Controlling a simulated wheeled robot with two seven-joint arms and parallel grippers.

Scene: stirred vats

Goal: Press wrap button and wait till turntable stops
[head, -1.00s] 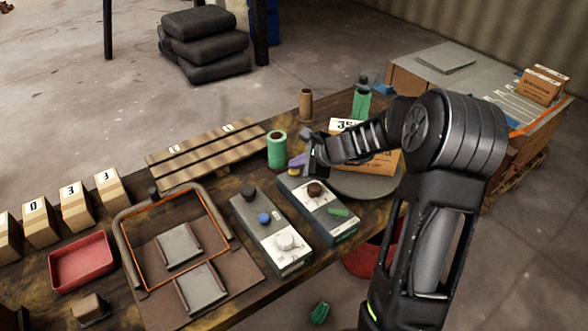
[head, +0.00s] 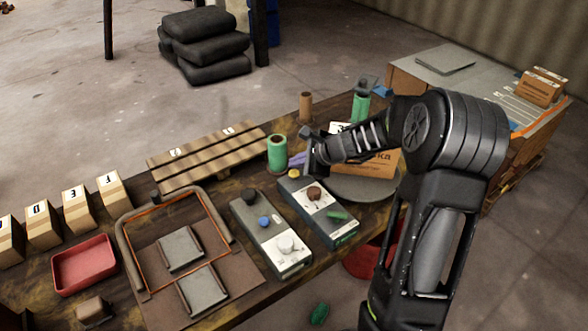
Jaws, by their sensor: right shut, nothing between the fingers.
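A control box (head: 322,222) carries a brown knob (head: 313,194), a green button (head: 337,215) and a small yellow button-like piece (head: 294,173) at its far end. I cannot tell which is the wrap button. My right gripper (head: 311,163) is shut and empty, close above the far end of this box; whether it touches anything is unclear. The round grey turntable (head: 365,192) stands right of the box, partly behind my right arm. A cardboard box (head: 377,164) sits on it, partly hidden by the gripper and arm. My left gripper is out of view.
A second control box (head: 270,233) with black, blue and white knobs is on the left. A green roll (head: 277,153), a small purple thing (head: 297,159) and a wooden rack (head: 205,160) are behind. A red tray (head: 84,264) and cartons stand at the left.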

